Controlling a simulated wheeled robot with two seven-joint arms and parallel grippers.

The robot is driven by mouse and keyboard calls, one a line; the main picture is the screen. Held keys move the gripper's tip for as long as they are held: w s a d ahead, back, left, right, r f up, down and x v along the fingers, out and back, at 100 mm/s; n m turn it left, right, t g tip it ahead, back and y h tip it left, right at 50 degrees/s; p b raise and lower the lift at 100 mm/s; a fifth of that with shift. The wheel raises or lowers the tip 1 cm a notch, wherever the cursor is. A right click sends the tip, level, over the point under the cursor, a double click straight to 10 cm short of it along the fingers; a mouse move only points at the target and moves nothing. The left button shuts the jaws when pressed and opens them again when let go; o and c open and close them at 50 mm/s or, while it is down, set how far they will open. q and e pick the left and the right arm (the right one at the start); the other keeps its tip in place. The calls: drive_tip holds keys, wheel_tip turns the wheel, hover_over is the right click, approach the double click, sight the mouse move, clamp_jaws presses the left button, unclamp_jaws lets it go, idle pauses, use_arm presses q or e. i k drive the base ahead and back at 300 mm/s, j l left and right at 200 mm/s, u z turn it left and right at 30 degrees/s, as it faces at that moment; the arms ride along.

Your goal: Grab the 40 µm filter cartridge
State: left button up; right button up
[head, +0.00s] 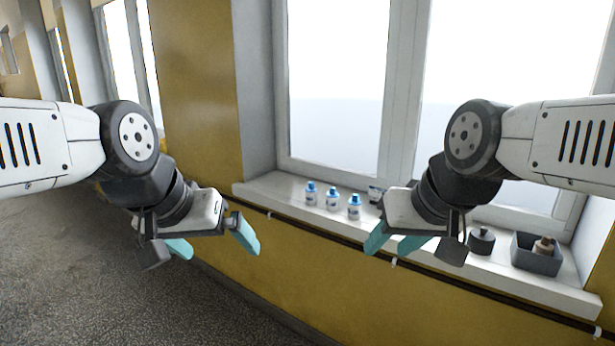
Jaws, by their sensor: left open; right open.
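Three small white cartridges with blue tops stand upright in a group on the white windowsill: a left one (311,194), a middle one (333,200) and a right one (354,208). Their labels are too small to read, so I cannot tell which, if any, is the 40 µm filter cartridge. My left gripper (213,246) is open and empty, left of the sill and apart from the cartridges. My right gripper (394,246) is open and empty, in front of the sill, to the right of the cartridges and apart from them.
The windowsill (272,190) runs below the window, with a dark pipe under its edge. A dark object (376,193) is partly hidden behind my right gripper. A dark round pot (481,242) and a grey bin (535,262) holding a brown item (544,246) stand at the right.

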sight(332, 201)
drive_tip(key=i+j, duration=0.15)
drive_tip(key=i, duration=0.25)
drive_tip(key=i+j, duration=0.15)
drive_tip(key=i, duration=0.3)
drive_tip(key=i+j, duration=0.15)
drive_tip(key=i, duration=0.25)
drive_tip(key=z, duration=0.05)
